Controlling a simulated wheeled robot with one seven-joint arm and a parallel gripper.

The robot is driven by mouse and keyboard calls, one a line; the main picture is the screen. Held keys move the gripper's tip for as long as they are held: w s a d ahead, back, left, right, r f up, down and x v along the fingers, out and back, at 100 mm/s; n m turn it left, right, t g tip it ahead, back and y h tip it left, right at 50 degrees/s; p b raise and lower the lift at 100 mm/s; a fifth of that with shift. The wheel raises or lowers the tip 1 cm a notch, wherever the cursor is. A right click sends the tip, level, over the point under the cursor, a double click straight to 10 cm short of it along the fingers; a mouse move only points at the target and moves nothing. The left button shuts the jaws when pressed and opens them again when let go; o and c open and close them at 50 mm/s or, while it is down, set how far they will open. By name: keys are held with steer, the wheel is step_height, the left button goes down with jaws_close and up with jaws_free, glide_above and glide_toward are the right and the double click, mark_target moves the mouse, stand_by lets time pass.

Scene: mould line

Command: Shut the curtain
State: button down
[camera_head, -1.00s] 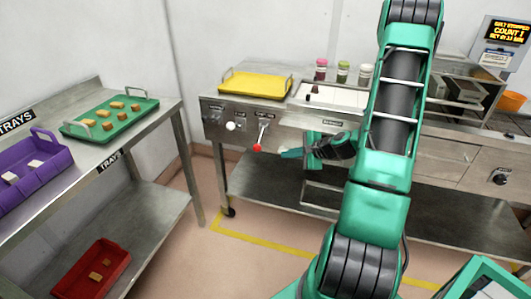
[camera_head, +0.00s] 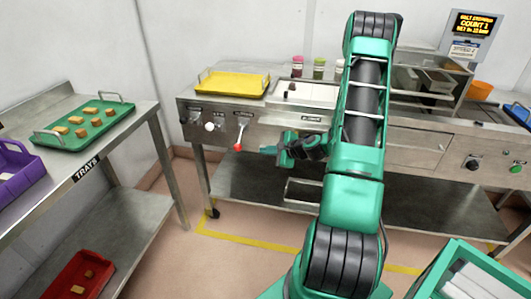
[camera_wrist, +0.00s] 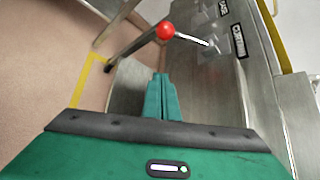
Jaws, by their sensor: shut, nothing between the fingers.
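A lever with a red ball knob (camera_head: 238,147) sticks out and down from the front panel of the steel machine. In the wrist view the red knob (camera_wrist: 165,30) sits on a metal rod, with a plate marked CURTAIN (camera_wrist: 238,41) on the panel near its base. My gripper (camera_head: 266,149) is just right of the knob in the head view, in front of the machine. In the wrist view its green fingers (camera_wrist: 160,78) are together and empty, apart from the knob. I cannot make out the curtain itself.
A white knob (camera_head: 209,127) sits left of the lever. A yellow tray (camera_head: 233,85) and several jars stand on the machine. A shelf table with a green tray (camera_head: 84,126) and a red crate (camera_head: 80,274) is at left. A green-edged bin (camera_head: 470,250) is at lower right.

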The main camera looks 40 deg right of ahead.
mark_target(240, 138)
steer(key=w+a+f, duration=0.1)
steer(key=w+a, duration=0.3)
steer(key=w, duration=0.2)
steer(key=shift+w, duration=0.2)
